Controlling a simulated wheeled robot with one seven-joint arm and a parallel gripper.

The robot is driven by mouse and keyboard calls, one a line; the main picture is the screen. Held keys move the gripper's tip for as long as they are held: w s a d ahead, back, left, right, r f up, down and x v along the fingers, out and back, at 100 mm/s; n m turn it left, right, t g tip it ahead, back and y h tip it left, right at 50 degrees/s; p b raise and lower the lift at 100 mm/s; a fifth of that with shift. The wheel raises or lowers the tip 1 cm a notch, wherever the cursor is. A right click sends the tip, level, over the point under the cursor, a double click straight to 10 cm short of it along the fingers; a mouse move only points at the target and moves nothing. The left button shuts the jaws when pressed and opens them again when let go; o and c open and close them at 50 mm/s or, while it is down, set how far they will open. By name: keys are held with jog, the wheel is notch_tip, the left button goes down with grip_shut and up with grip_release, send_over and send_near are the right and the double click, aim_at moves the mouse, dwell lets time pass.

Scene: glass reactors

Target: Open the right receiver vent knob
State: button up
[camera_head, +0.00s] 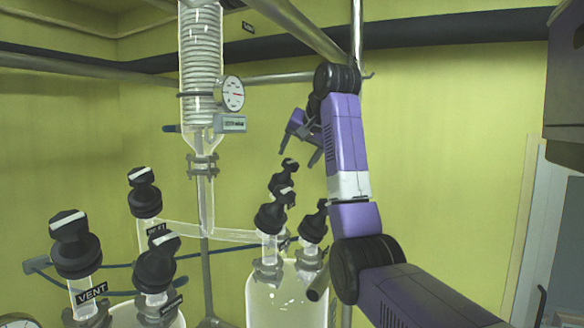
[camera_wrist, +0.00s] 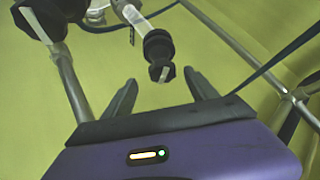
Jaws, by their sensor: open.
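My gripper (camera_head: 299,154) is open and tilted down above the black knobs of the right glass receiver (camera_head: 286,297). The topmost black knob (camera_head: 289,166) is just below my fingertips in the head view. Other black knobs (camera_head: 272,216) (camera_head: 314,226) stand close below it on the same receiver. No label is readable on these necks, so I cannot tell by label which is the vent. In the wrist view a black knob with a pale stripe (camera_wrist: 160,58) lies ahead, between the two open fingers (camera_wrist: 161,82). The fingers appear apart from it.
The left receiver bears several black knobs (camera_head: 70,243), one on a neck labelled VENT (camera_head: 92,293). A glass condenser (camera_head: 201,60) with a round gauge (camera_head: 231,93) stands behind. Metal rails (camera_head: 285,25) run overhead.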

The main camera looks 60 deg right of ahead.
aim_at(292, 162)
jog(key=x, duration=0.2)
jog(key=p+x, duration=0.1)
jog(key=x, duration=0.3)
jog(key=shift+w+d+r+p, duration=0.2)
jog(key=shift+d+r+p, duration=0.05)
jog(key=shift+r+p, duration=0.2)
jog(key=c, duration=1.4)
